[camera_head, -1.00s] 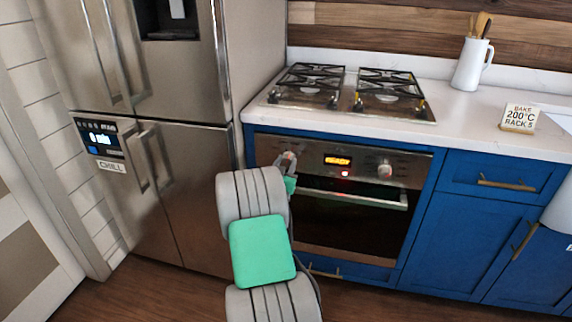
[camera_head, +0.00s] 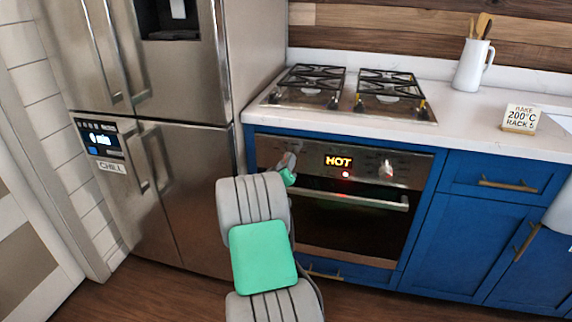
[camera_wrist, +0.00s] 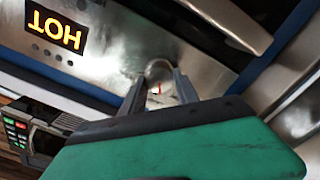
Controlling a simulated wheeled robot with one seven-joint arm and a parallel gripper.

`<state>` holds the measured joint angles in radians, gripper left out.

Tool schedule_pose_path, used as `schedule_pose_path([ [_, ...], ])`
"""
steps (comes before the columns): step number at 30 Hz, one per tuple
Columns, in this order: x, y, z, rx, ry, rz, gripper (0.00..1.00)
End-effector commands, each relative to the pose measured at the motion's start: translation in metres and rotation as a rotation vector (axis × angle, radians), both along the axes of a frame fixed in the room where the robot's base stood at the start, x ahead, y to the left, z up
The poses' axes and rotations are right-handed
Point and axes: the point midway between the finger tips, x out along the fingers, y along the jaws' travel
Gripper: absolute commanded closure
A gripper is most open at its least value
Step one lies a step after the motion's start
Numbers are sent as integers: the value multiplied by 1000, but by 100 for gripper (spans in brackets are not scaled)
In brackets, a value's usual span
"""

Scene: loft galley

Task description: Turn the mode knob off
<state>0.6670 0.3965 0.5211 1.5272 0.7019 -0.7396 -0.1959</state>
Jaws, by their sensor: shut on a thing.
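The oven panel (camera_head: 310,158) is steel, set in blue cabinetry under the cooktop. My gripper (camera_head: 288,160) is at the panel's left part, left of the display. In the wrist view my gripper (camera_wrist: 158,92) is shut on a silvery round knob (camera_wrist: 159,70), with a small red mark showing between the fingers. In the head view my gripper and arm hide this knob. The display (camera_head: 338,161) reads HOT in orange; it also shows upside down in the wrist view (camera_wrist: 57,32). A red light (camera_head: 346,174) glows below it. A second knob (camera_head: 386,170) is on the panel's right.
The oven door handle (camera_head: 350,198) runs just below the panel. A steel fridge (camera_head: 190,190) stands close on the left. Cooktop grates (camera_head: 390,85) are above. A card (camera_head: 519,118) reading BAKE 200°C RACK 5 and a white jug (camera_head: 470,65) stand on the counter.

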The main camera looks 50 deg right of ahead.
Motion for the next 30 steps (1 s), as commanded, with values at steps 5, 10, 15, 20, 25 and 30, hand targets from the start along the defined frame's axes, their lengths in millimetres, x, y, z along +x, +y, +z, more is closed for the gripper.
schedule_pose_path([
  [5,0,0,0,-64,151,-1,100],
  [10,1,0,0,-121,282,-1,100],
  [15,1,0,0,-165,384,1,100],
  [20,1,1,-1,-193,449,1,100],
  [25,1,1,-1,-210,489,0,100],
  [30,1,0,-2,-216,501,0,100],
])
